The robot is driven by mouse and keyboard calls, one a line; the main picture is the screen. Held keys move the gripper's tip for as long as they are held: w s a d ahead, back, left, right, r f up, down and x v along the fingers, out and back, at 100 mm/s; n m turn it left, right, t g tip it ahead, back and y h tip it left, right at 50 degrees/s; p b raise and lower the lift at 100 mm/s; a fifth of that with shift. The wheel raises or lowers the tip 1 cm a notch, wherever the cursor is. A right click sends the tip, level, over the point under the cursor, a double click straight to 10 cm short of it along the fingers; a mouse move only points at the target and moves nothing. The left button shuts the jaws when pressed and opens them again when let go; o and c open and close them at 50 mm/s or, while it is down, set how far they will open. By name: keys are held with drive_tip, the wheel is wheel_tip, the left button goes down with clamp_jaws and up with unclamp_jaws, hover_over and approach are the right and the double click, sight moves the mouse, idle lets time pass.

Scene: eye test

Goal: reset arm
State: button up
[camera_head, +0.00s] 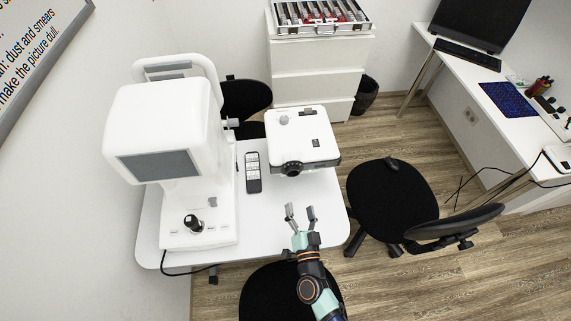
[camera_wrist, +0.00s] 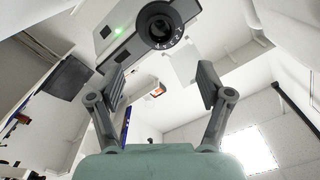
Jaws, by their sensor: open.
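My gripper (camera_head: 301,217) is open and empty in the head view, over or just by the front right part of the white table (camera_head: 265,228). In the wrist view my gripper (camera_wrist: 163,92) shows two spread fingers with nothing between them. A white projector (camera_head: 303,140) stands on the table beyond the gripper, with its dark lens facing the front. In the wrist view the projector (camera_wrist: 125,25) is close, at the top, with a green light and its lens. The gripper is apart from it.
A white eye-test machine (camera_head: 160,150) fills the table's left side. A black remote (camera_head: 253,172) lies between it and the projector. Black chairs stand at the right (camera_head: 385,200) and front (camera_head: 270,295). A desk (camera_head: 500,100) is at the right. Table in front of the remote is clear.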

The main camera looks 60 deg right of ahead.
idle(0.3)
drive_tip(key=w+a+r+n+t+y, duration=0.45)
drive_tip(key=w+a+r, duration=0.2)
drive_tip(key=w, duration=0.45)
drive_tip(key=w+a+r+n+t+y, duration=0.1)
drive_tip(key=w+a+r+n+y, duration=0.5)
drive_tip(key=a, duration=0.4)
drive_tip(key=w+a+r+n+t+y, duration=0.1)
drive_tip(key=w+a+r+n+y, duration=0.3)
drive_tip(key=a+r+n, duration=0.45)
drive_tip(key=s+a+r+g, duration=0.3)
drive_tip(key=s+a+r, duration=0.2)
drive_tip(key=s+a, duration=0.15)
wheel_tip(320, 180, up, 23)
drive_tip(key=p, duration=2.2)
drive_tip(key=shift+s+p, duration=0.2)
drive_tip(key=shift+p, duration=0.2)
drive_tip(key=shift+g+y, duration=0.25)
